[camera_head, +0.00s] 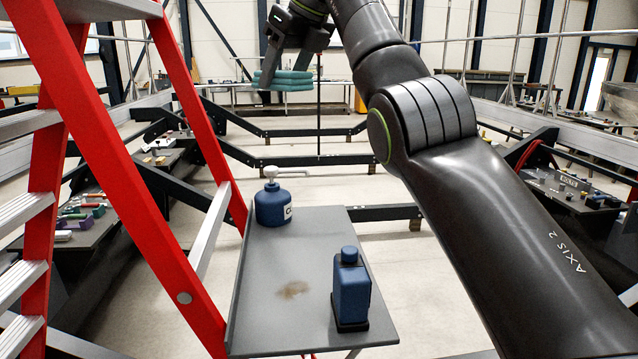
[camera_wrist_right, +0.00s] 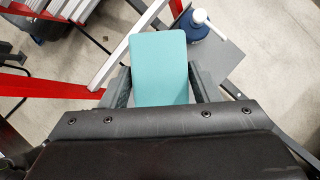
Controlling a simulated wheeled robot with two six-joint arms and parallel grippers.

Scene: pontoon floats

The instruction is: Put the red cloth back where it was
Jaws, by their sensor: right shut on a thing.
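In the right wrist view the teal cloth (camera_wrist_right: 160,68) sits between the two fingers of the gripper (camera_wrist_right: 161,90). No red cloth shows in either view. The shelf has a brown stain (camera_head: 293,290) on its bare middle. My left gripper is not in view.
A blue pump bottle (camera_head: 272,205) stands at the shelf's far left, and a blue rectangular bottle (camera_head: 351,288) on a dark base stands near its front right. The red ladder (camera_head: 150,170) rises at the left. Dark benches with small items flank the floor.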

